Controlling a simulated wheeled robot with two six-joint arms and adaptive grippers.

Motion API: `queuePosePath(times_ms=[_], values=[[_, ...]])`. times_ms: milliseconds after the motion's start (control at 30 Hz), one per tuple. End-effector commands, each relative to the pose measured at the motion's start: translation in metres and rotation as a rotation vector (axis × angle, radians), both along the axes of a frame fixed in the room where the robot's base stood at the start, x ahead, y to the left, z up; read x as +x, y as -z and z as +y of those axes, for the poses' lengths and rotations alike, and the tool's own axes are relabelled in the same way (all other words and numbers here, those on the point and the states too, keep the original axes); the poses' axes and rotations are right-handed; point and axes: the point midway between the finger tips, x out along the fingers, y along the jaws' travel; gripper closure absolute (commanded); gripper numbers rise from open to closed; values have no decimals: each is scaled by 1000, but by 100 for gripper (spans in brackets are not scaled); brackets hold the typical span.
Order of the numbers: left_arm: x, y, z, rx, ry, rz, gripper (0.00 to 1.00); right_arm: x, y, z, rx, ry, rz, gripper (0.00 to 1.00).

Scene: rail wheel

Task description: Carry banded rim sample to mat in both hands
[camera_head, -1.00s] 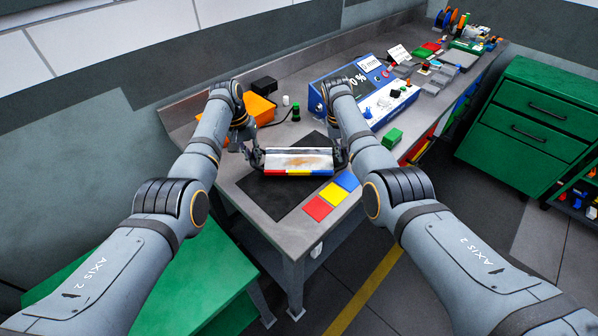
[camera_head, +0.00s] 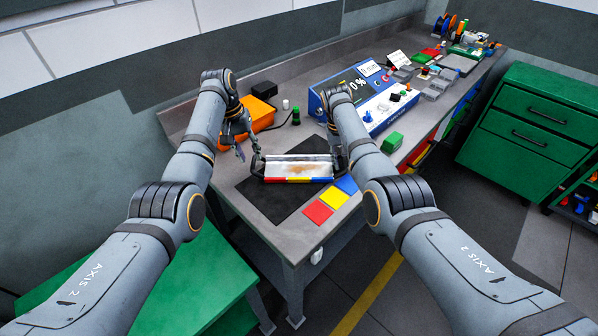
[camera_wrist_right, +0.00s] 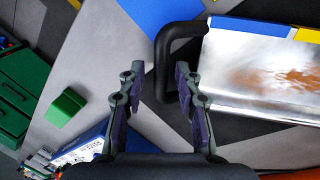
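The banded rim sample (camera_head: 300,169) is a silvery curved piece with a brown stain, a red, yellow and blue front edge and black end handles. It lies on the dark mat (camera_head: 276,205). My left gripper (camera_head: 240,151) is open and apart from the left handle, up and left of it. My right gripper is mostly hidden by its arm in the head view. In the right wrist view, this gripper (camera_wrist_right: 158,73) is open, with the right handle (camera_wrist_right: 163,70) showing between its fingertips; I cannot tell whether they touch it.
Red (camera_head: 318,212), yellow (camera_head: 333,198) and blue tiles (camera_head: 346,185) lie beside the mat. A green block (camera_head: 392,142) and blue instrument (camera_head: 375,100) stand to the right. An orange box (camera_head: 260,114) and green-topped piece (camera_head: 296,117) stand behind.

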Motion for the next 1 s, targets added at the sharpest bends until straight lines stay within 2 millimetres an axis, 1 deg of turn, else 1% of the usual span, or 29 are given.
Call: queuePosePath(times_ms=[33,100,200,300,433,567,633,667,767,900,1000], values=[[1,-14,2,0,-1,-5,65,0,0,0,0,0,0,66],[1,-31,5,0,-1,-4,65,0,0,0,0,0,0,66],[1,-50,9,0,0,-3,65,0,0,0,0,0,0,66],[0,-63,12,1,0,-1,65,0,0,0,0,0,0,66],[0,-71,13,1,0,-1,65,0,0,0,0,0,0,66],[0,-72,13,0,0,0,65,0,-1,1,1,0,-1,66],[0,-72,13,0,0,0,65,1,-6,2,1,-1,-3,66],[0,-72,13,0,0,0,65,1,-10,2,1,-1,-4,66],[0,-72,13,0,0,0,65,2,-30,7,1,0,-6,66],[0,-72,13,0,1,0,65,2,-64,15,1,-1,-5,66],[0,-72,13,0,1,0,65,2,-86,19,1,-1,-3,66]])
